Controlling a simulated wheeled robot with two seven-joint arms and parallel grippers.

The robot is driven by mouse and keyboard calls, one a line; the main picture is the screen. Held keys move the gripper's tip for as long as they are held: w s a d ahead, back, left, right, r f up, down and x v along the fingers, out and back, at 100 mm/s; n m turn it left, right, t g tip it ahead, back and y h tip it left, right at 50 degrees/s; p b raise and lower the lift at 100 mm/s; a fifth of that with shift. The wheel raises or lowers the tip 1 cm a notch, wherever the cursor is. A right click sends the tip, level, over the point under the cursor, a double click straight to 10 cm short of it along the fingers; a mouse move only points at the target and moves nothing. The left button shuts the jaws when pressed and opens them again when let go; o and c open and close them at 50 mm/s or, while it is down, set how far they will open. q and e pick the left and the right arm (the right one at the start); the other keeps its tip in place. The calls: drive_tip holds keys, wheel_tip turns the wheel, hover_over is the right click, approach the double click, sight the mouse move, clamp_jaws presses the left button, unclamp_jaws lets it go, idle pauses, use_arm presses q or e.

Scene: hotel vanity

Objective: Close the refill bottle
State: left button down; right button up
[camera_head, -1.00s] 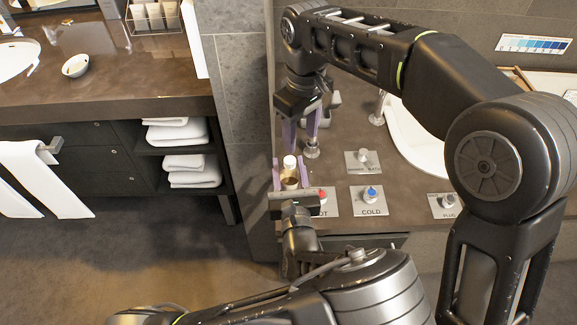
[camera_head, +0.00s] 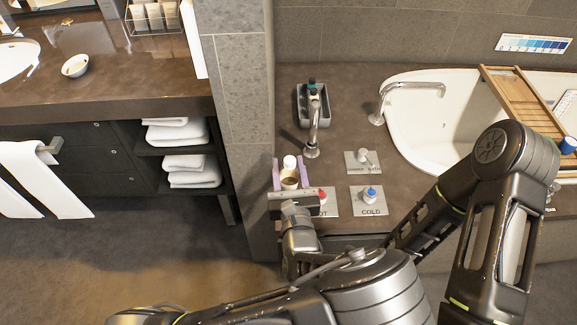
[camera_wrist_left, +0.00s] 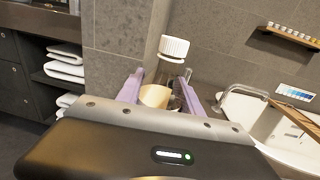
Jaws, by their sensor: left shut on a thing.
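The refill bottle (camera_head: 289,179) is clear, with a pale amber liquid inside. It stands between the purple fingers of my left gripper (camera_head: 290,174), which is shut on it. A white ribbed cap (camera_head: 289,161) sits on top of the bottle's neck. In the left wrist view the bottle (camera_wrist_left: 156,94) and its cap (camera_wrist_left: 174,47) look slightly tilted, and the fingers hide part of the bottle's sides. I cannot tell how tightly the cap is seated. My right arm shows at the right, but its gripper is out of view.
Red and blue knobs, the blue one (camera_head: 371,193) marked COLD, stand just right of my left gripper. A tap (camera_head: 315,130) rises behind the bottle, by a grey tray (camera_head: 301,108). The bathtub (camera_head: 430,120) with a wooden rack (camera_head: 520,95) lies right.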

idle(0.3)
use_arm(q)
drive_tip(key=s+a+r+n+g+y, duration=0.1)
drive_tip(key=a+y, duration=0.4)
drive_tip(key=a, duration=1)
drive_tip(key=s+r+n, duration=0.1)
drive_tip(key=n, duration=0.1)
drive_tip(key=shift+a+n+g, duration=0.25)
drive_tip(key=shift+n+g, duration=0.05)
drive_tip(key=shift+g, duration=0.1)
